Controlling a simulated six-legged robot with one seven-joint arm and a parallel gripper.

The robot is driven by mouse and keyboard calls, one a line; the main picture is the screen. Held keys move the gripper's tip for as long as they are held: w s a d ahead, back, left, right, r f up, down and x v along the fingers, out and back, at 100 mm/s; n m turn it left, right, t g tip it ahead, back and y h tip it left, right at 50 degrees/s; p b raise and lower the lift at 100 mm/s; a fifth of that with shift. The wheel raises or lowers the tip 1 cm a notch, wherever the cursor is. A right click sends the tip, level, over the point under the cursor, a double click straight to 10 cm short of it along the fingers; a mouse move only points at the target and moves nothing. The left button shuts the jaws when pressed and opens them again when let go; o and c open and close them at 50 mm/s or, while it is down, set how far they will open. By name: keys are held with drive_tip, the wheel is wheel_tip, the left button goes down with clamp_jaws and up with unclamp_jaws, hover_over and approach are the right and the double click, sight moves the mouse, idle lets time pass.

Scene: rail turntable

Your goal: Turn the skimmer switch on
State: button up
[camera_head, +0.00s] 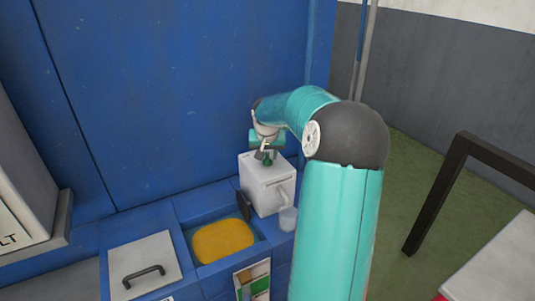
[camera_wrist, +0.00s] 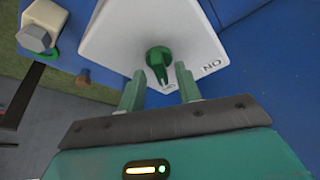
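The skimmer switch seems to be the green knob (camera_wrist: 158,58) on the top face of a white box (camera_wrist: 115,35). An "ON" label shows upside down on that face, right of the knob. The white box also shows in the head view (camera_head: 262,185), below my gripper (camera_head: 265,152). In the wrist view my gripper (camera_wrist: 160,74) is open, with one green finger on each side of the knob's near end. A gap shows beside the right finger; I cannot tell if the left one touches. A second small label is partly hidden between the fingers.
A tub with orange-yellow contents (camera_head: 223,240) stands left of the box, with a dark flap by it. A grey lid with a black handle (camera_head: 145,270) is further left. A blue wall (camera_head: 180,90) rises behind.

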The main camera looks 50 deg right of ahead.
drive_tip(key=shift+w, duration=0.1)
drive_tip(key=shift+c, duration=0.2)
clamp_jaws()
drive_tip(key=shift+n, duration=0.4)
drive_tip(key=n, duration=0.2)
drive_tip(key=n+y, duration=0.1)
drive_tip(key=n+t+y, duration=0.1)
drive_tip(key=n, duration=0.1)
drive_tip(key=shift+d+n, duration=0.25)
drive_tip(key=shift+n, duration=0.05)
drive_tip(key=n+y, duration=0.2)
drive_tip(key=n, duration=0.3)
drive_tip(key=shift+d+n, duration=0.1)
drive_tip(key=shift+n, duration=0.2)
